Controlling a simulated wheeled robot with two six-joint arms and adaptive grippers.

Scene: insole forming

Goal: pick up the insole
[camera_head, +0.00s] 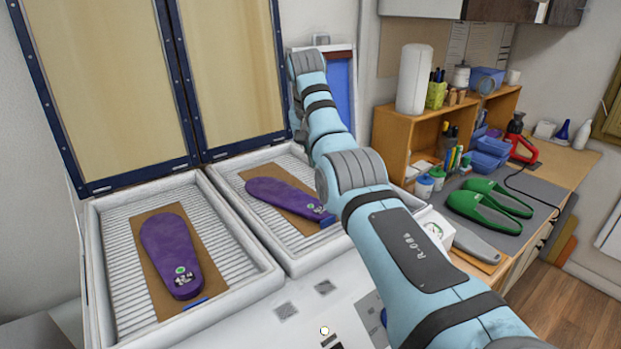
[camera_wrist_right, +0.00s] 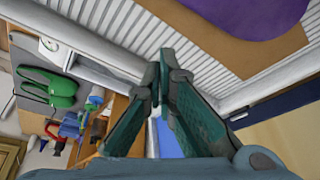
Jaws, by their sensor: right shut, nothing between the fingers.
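Two purple insoles lie on brown boards in ribbed trays. The left insole (camera_head: 172,245) lies in the left tray (camera_head: 100,290). The right insole (camera_head: 280,194) lies in the right tray (camera_head: 225,172), its lower end close beside my right arm in the picture. In the right wrist view a purple insole (camera_wrist_right: 245,15) shows at the top on its board (camera_wrist_right: 200,50). My right gripper (camera_wrist_right: 160,75) is shut and empty, apart from the insole, with its tips near the tray's edge in that view. Its fingers are hidden in the head view. My left gripper is not in view.
Two raised lid panels (camera_head: 105,85) stand behind the trays. My right arm crosses the right side of the head view. To the right, a wooden bench holds green shoe forms (camera_head: 480,212) on a grey mat (camera_head: 520,238), blue bins (camera_head: 490,145) and a shelf (camera_head: 395,130).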

